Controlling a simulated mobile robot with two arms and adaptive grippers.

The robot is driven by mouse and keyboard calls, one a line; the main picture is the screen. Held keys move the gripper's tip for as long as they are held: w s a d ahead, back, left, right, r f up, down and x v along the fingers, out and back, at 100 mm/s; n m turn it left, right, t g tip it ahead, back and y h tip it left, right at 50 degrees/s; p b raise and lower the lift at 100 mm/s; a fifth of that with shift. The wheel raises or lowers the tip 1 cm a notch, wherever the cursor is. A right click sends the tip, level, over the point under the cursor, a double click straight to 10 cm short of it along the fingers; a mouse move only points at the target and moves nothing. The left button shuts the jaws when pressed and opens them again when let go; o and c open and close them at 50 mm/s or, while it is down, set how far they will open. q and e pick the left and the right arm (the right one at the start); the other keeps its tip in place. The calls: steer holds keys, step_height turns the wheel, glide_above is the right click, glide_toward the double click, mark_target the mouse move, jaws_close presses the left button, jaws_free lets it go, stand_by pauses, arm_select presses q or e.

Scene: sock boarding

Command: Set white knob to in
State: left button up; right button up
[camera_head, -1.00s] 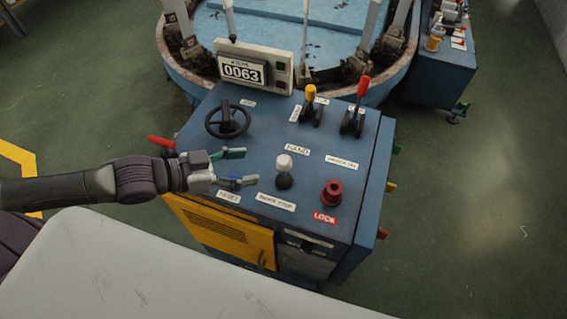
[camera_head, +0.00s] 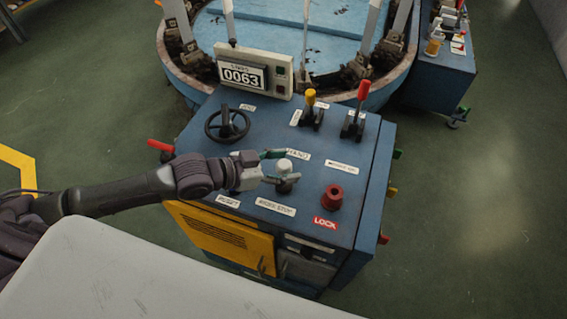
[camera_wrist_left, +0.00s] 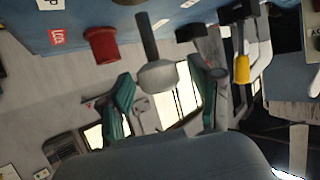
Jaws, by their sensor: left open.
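The white knob (camera_head: 284,167) stands on a dark stem on the blue console top (camera_head: 255,155), near its front middle. My left gripper (camera_head: 281,166) is open, and its fingertips are at the knob, one on the far side and one on the near side. In the left wrist view the knob (camera_wrist_left: 158,77) lies ahead, between the two green-padded fingers (camera_wrist_left: 165,95). I cannot tell whether either finger touches it. My right gripper is not in view.
A red knob (camera_head: 333,196) with a LOCK label stands to the right. A black handwheel (camera_head: 227,124) is behind at the left. Yellow (camera_head: 311,100) and red (camera_head: 363,92) levers stand at the back. A display (camera_head: 243,75) reads 0063.

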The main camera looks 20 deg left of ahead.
mark_target(283, 173)
arm_select(q)
jaws_close()
steer(key=shift+f+b, duration=0.75)
steer(key=shift+f, duration=0.85)
steer(key=shift+r, duration=0.1)
jaws_free()
steer(key=shift+s+a, duration=0.1)
steer(key=v, duration=0.9)
steer(key=shift+s, duration=0.1)
steer(key=shift+v, duration=1.3)
